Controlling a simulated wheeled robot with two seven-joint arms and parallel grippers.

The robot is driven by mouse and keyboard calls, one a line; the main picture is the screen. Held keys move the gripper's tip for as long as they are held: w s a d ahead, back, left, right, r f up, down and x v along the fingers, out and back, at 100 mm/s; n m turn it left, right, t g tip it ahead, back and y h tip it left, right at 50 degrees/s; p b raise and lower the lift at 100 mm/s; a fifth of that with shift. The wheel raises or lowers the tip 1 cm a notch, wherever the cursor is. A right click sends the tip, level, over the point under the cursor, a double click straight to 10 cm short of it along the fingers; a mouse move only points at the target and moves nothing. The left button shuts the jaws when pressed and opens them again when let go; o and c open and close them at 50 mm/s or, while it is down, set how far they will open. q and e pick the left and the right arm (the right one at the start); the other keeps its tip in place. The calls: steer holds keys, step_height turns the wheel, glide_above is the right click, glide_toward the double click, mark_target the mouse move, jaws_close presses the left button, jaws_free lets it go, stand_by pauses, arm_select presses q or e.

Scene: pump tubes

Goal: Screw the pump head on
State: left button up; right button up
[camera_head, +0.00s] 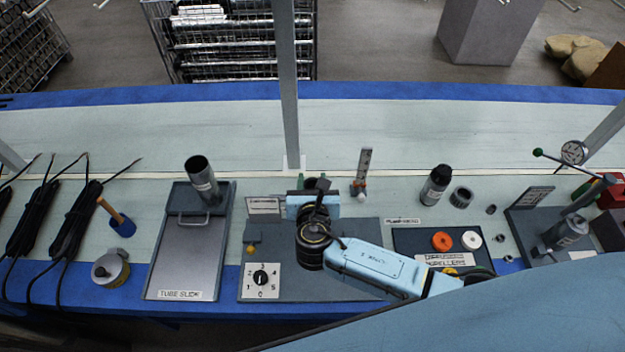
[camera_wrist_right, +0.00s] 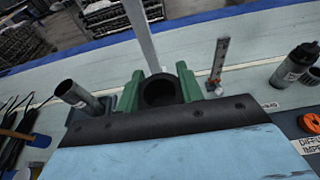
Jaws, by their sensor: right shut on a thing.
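My right gripper (camera_head: 316,188) is over the grey plate with the numbered dial, at the end of my light-blue arm. In the right wrist view its green fingers (camera_wrist_right: 160,88) are shut on a dark round part (camera_wrist_right: 159,92) with a hollow-looking top. My own wrist hides most of this part in the head view, and what lies beneath it is hidden. I cannot tell whether it is the pump head. A grey tube with a dark open end (camera_head: 203,180) rests tilted on the tube slide (camera_head: 180,263). My left gripper is not in view.
A black-topped bottle (camera_head: 437,185) and a dark ring (camera_head: 461,197) stand at right. A dark tray (camera_head: 408,239) holds orange and white discs. A small upright scale (camera_head: 363,170) stands behind my arm. A grey post (camera_head: 287,90) rises behind the gripper. A lever press (camera_head: 565,235) stands far right.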

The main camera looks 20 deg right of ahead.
steer(key=shift+f+b, duration=0.75)
steer(key=shift+f, duration=0.3)
steer(key=o, duration=1.2)
steer(key=shift+o, duration=0.7)
steer(key=shift+s, duration=0.1)
steer(key=v, duration=1.3)
steer(key=shift+s+r, duration=0.1)
